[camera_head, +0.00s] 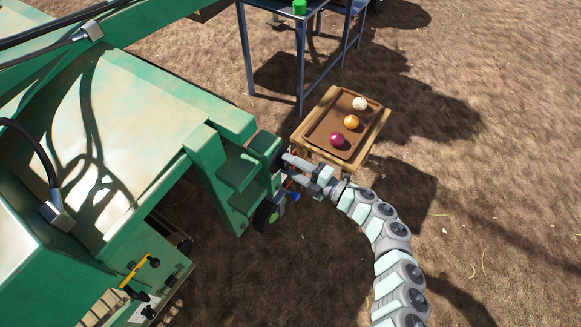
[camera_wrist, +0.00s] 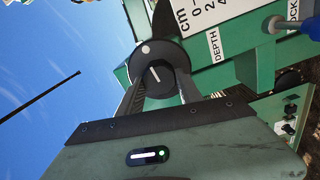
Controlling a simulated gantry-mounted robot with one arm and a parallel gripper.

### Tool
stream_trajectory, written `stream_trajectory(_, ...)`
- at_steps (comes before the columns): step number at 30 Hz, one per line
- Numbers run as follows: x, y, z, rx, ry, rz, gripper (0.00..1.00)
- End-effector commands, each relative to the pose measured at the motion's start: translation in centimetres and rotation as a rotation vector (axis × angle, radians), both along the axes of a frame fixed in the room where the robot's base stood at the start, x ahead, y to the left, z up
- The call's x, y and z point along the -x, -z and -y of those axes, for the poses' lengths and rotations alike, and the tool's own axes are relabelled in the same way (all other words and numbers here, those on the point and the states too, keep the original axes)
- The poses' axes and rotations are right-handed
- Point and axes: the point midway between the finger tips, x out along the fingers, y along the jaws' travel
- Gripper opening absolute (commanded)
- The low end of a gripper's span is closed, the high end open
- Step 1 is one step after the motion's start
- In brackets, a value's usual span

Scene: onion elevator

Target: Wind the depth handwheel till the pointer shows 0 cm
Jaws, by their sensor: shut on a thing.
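The depth handwheel (camera_wrist: 153,58) is a round dark knob with a pale dot and a white line on its face. My gripper (camera_wrist: 161,82) is shut on it, one finger on each side. In the head view my gripper (camera_head: 289,163) reaches the green machine's side, where the wheel is mostly hidden. The white cm scale (camera_wrist: 203,12) shows 0, 2 and 4 at its cut-off end. The DEPTH label (camera_wrist: 213,46) sits below the scale. I cannot make out the pointer or its reading.
A blue-tipped lock handle (camera_wrist: 300,24) sticks out close to the wheel, beside a partly cut-off label (camera_wrist: 292,13). A wooden tray (camera_head: 377,124) with three balls stands just right of my gripper. A blue-grey metal table (camera_head: 299,75) stands behind. Bare ground lies right.

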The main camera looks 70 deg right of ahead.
Motion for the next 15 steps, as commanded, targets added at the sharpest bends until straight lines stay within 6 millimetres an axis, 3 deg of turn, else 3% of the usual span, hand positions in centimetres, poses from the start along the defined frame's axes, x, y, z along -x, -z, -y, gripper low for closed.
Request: stream_trajectory(15, 0.01, 0.01, 0.02, 0.09, 0.001, -0.018, 0.02)
